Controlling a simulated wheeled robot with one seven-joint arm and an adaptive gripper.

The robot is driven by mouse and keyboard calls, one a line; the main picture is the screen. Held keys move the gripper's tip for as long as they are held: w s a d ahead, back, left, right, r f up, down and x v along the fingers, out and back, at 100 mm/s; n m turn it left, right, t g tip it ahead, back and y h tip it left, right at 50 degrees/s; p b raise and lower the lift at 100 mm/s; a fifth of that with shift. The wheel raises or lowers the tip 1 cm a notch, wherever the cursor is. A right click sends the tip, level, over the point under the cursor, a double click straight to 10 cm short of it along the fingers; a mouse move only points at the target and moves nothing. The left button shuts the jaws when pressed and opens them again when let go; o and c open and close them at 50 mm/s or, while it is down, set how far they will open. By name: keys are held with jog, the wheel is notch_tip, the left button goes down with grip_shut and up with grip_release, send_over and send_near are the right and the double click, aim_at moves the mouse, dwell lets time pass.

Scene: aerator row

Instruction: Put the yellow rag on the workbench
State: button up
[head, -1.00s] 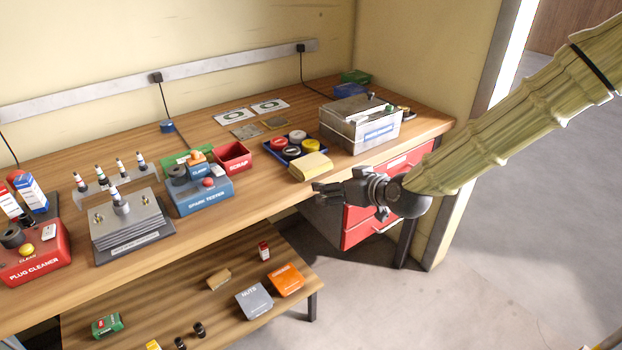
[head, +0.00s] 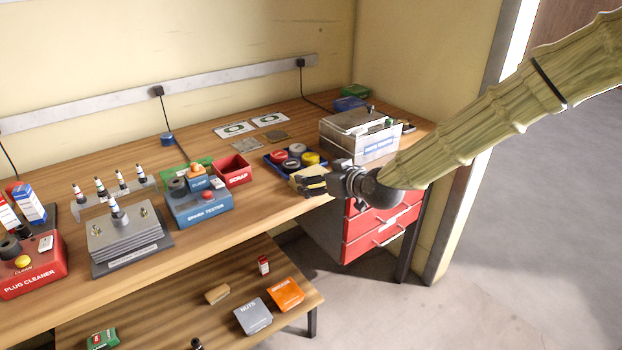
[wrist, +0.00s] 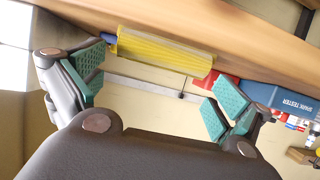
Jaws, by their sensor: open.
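The yellow rag (head: 311,184) is a folded pale yellow block lying at the front edge of the workbench (head: 262,217), just in front of the blue tray of round tins. My gripper (head: 314,186) is at that edge and covers part of the rag in the head view. In the wrist view the rag (wrist: 165,50) lies ahead, across the gap between the two green-padded fingers (wrist: 155,87). The fingers are open, and nothing is gripped.
The blue tray (head: 272,168) and a metal box (head: 375,150) stand behind the rag. A red scrap bin (head: 233,171) and the blue spark tester (head: 199,207) are to the left. Red drawers (head: 372,239) are below right. A lower shelf (head: 182,318) holds small boxes.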

aim_at(311, 174)
jog(key=shift+x, duration=2.1)
jog(key=shift+c, duration=0.2)
jog(key=c, duration=0.7)
jog(key=shift+o, duration=0.2)
jog(key=shift+r, duration=0.1)
